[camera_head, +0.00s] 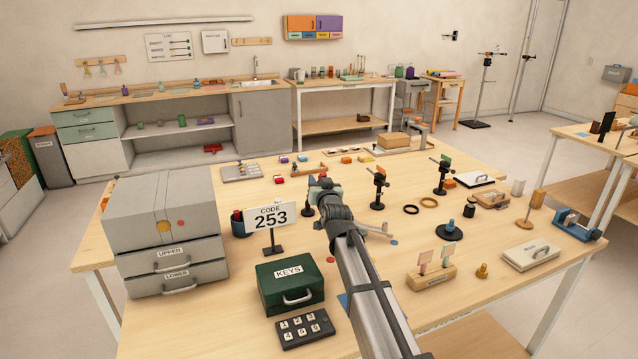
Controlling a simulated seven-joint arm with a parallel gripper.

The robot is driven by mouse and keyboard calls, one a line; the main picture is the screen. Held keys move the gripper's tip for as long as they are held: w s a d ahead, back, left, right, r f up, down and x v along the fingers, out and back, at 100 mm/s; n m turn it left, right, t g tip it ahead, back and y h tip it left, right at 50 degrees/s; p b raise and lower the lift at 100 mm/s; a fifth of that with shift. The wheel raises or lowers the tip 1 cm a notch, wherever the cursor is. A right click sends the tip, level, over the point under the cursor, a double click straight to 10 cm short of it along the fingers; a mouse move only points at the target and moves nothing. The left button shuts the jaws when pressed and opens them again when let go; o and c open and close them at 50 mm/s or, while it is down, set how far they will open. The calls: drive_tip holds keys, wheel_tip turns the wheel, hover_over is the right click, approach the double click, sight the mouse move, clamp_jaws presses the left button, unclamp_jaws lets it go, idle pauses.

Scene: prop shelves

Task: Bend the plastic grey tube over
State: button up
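My arm reaches from the bottom edge up over the table, and my gripper (322,184) is at its far end, above the middle of the table. The arm's own links cover the fingers, so I cannot tell whether they are open or shut or whether they hold anything. I cannot pick out a plastic grey tube with certainty. A small pale grey rod-like piece (377,229) shows just right of my arm, partly hidden by it, and I cannot tell if it is the tube.
Bare tabletop (400,262) shows right of the arm.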

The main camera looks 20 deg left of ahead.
drive_tip(key=shift+c, duration=0.3)
clamp_jaws()
idle(0.3)
